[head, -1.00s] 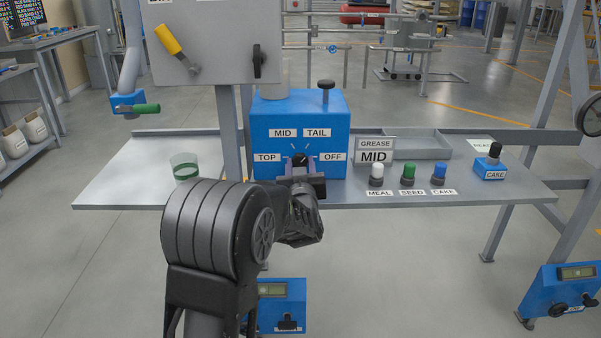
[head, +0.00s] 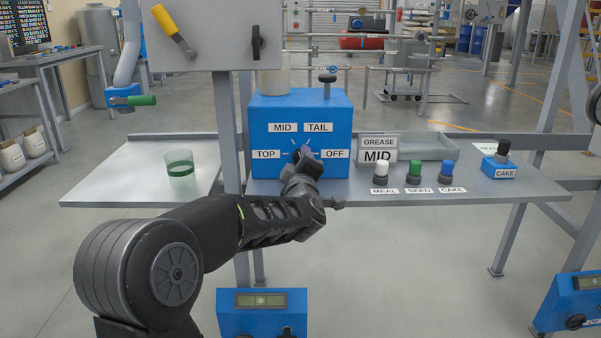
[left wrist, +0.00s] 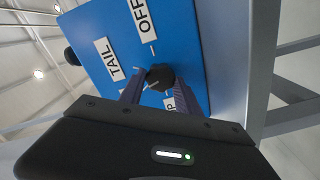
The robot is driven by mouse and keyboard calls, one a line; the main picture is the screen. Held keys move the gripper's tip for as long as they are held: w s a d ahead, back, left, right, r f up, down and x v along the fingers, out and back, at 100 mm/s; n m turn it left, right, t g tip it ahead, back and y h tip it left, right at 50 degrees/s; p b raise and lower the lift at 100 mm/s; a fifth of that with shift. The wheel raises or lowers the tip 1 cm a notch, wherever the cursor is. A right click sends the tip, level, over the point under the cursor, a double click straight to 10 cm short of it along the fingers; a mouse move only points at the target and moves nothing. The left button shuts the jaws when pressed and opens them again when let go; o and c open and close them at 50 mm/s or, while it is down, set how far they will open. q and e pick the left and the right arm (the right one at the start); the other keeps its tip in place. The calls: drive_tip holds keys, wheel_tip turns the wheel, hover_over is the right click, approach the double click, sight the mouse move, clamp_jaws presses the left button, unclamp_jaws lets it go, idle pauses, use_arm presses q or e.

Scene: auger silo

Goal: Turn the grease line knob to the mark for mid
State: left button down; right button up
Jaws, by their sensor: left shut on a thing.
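The blue grease box (head: 276,108) stands on the bench, with labels TOP, MID (head: 283,128), TAIL and OFF around its black knob. A sign (head: 377,150) beside it reads GREASE MID. My left gripper (head: 302,156) is at the box's front and mostly covers the knob in the head view. In the left wrist view the gripper's fingers (left wrist: 157,90) are shut on the knob (left wrist: 160,76). A pale line on the knob points to the lower left there, below the TAIL label (left wrist: 108,59). The MID label is hidden in that view. My right gripper is not in view.
MEAL, SEED and CAKE buttons (head: 413,172) stand right of the box, with a grey tray (head: 425,148) behind. A cup with a green band (head: 181,168) stands on the bench to the left. A grey panel (head: 205,40) hangs above.

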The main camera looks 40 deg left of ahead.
use_arm(q)
drive_tip(key=shift+f+n+b, duration=0.1)
drive_tip(key=shift+n+b, duration=0.95)
drive_tip(key=shift+n, duration=0.45)
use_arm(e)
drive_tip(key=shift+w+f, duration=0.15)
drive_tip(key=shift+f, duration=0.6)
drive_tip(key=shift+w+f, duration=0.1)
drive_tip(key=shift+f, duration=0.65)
use_arm(q)
drive_tip(key=c, duration=0.9)
unclamp_jaws()
drive_tip(key=shift+o, duration=0.2)
drive_tip(key=p+v, duration=0.2)
drive_tip(key=v, duration=0.5)
drive_tip(key=shift+s+d, duration=0.25)
drive_tip(key=shift+s, duration=0.05)
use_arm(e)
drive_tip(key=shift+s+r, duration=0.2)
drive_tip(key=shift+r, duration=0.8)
